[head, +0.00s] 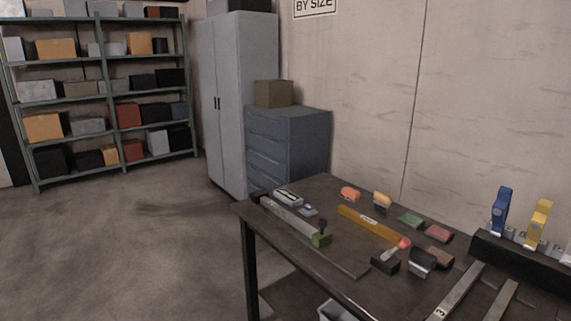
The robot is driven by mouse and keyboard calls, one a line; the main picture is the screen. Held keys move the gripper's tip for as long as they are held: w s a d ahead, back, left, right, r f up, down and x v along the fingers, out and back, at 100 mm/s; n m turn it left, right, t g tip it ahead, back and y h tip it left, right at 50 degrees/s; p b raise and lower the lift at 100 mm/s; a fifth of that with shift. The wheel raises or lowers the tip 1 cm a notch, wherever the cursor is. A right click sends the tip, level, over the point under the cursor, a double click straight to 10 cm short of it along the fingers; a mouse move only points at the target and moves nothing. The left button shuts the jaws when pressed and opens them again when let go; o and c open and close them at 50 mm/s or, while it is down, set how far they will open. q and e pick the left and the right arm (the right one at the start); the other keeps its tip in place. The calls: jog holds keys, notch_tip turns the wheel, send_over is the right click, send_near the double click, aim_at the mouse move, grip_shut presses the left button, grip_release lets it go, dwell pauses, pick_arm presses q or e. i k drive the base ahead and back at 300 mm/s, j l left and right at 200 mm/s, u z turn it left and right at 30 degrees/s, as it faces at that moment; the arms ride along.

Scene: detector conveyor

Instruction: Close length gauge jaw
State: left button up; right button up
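A long grey bar (292,217) lies along the left front edge of the dark workbench (347,282) and looks like the length gauge. A dark block sits at its far left end. A small green block (320,240) with a dark knob on top sits toward its near end and may be the jaw. A gap along the bar separates the green block from the dark end block. Neither of my grippers is in view.
On the bench are an orange level (369,223), a grey box (288,197), brushes, colored pads (412,220) and a joystick-like item (386,262). Blue (501,211) and yellow (538,222) clamps stand at right. Open floor lies left of the bench; shelves (104,93) and cabinets stand behind.

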aim_at(319, 239)
jog(key=i+j+z, duration=0.1)
jog(key=i+j, duration=0.2)
jog(key=i, duration=0.2)
jog(key=i+j+z, duration=0.15)
jog(key=i+j, duration=0.2)
jog(key=i, duration=0.15)
